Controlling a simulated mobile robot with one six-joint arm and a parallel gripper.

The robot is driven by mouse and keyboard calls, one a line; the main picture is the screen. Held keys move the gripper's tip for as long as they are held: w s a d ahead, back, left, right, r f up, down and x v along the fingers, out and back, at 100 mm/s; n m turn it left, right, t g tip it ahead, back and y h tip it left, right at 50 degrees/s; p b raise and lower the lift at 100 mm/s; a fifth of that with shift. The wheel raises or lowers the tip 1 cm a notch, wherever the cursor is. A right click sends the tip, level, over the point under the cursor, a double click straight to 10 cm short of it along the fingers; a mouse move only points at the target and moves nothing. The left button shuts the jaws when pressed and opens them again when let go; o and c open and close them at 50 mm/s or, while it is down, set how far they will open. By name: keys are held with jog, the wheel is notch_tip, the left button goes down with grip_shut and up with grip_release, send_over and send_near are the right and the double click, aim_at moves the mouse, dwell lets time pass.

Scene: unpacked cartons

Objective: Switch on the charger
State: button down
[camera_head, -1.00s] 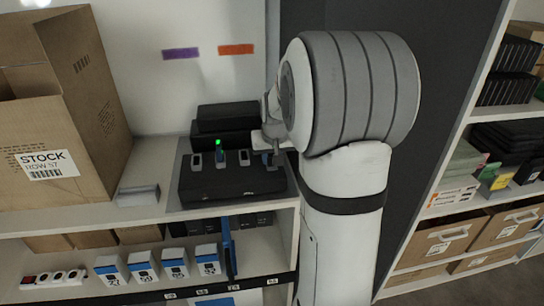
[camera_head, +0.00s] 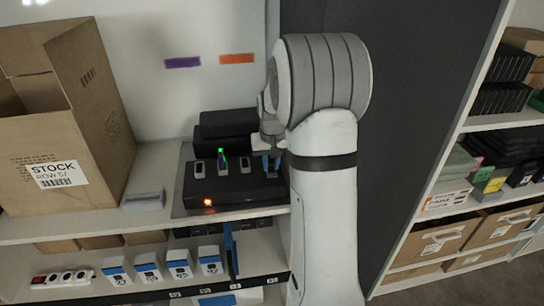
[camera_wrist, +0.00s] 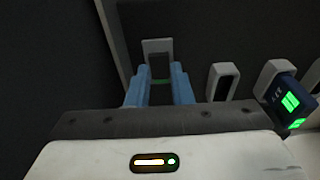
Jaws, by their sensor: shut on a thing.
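The charger (camera_head: 235,190) is a flat black box on the white shelf, with a row of pale-rimmed slots. An orange light (camera_head: 208,202) glows at its front left. A dark blue battery (camera_head: 223,163) with green lights stands in one slot; it also shows in the wrist view (camera_wrist: 288,103). Two slots beside it look empty. My gripper (camera_head: 268,165) is at the charger's right end.
A large open carton (camera_head: 62,120) stands left of the charger, with a small grey block (camera_head: 142,199) between. Black boxes (camera_head: 226,132) lie behind the charger. A dark panel (camera_head: 405,100) is to the right. Small blue-white boxes (camera_head: 180,264) stand on the lower shelf.

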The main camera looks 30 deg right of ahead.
aim_at(272, 171)
jog(key=c, duration=1.3)
grip_release()
jog(key=shift+r, duration=0.1)
jog(key=r, duration=0.5)
jog(key=s+r, duration=0.1)
jog(key=r, duration=0.1)
jog(key=shift+a+r+b, duration=0.1)
jog(key=shift+r+b, duration=0.2)
